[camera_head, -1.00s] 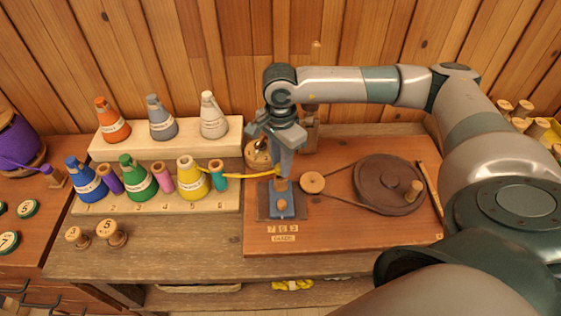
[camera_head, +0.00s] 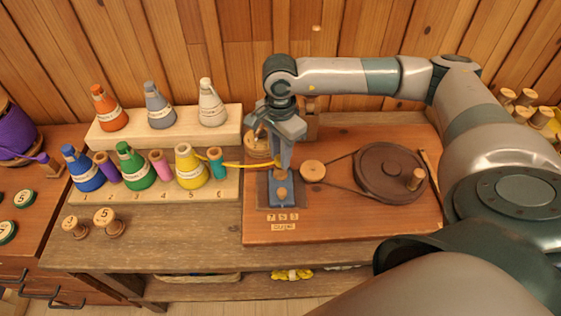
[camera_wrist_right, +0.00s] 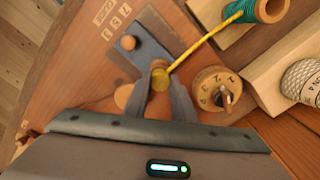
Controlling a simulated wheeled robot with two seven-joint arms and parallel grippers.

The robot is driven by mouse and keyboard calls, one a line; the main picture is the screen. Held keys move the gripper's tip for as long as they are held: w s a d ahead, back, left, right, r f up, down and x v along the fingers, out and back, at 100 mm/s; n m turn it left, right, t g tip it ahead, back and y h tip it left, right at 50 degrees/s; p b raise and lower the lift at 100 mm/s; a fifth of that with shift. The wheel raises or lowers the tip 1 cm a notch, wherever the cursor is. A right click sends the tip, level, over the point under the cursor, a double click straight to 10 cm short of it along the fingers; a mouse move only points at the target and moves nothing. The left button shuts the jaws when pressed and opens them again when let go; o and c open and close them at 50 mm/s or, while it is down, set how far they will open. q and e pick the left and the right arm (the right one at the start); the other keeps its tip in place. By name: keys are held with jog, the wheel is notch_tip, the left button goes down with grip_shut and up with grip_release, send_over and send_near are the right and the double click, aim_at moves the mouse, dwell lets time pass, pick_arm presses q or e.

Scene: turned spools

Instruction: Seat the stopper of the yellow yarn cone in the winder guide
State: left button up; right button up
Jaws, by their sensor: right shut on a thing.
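The yellow yarn cone (camera_head: 190,167) stands on the lower step of the pale rack, in the head view. A yellow yarn (camera_head: 240,165) runs from it to my right gripper (camera_head: 283,168). Whether the stopper touches the guide is hidden by the fingers. My left gripper is out of view.
A wooden disc (camera_head: 313,172) and a belted brown wheel (camera_head: 390,173) with a crank knob sit right of the guide. A round numbered dial (camera_wrist_right: 218,88) stands close beside the fingers. Several other cones and small spools fill the rack (camera_head: 225,190) to the left.

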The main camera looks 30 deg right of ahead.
jog(key=shift+d+f+b, duration=0.2)
jog(key=shift+f+b, duration=0.15)
jog(key=shift+f, duration=0.15)
jog(key=o, duration=1.5)
jog(key=shift+f, duration=0.1)
jog(key=shift+d, duration=0.1)
jog(key=shift+f, duration=0.1)
jog(key=shift+a+r+p, duration=0.15)
jog(key=shift+r+p, duration=0.65)
jog(key=shift+r, duration=1.65)
jog(key=shift+a+r+p, duration=0.15)
jog(key=shift+r+p, duration=0.65)
jog(key=shift+r, duration=1.65)
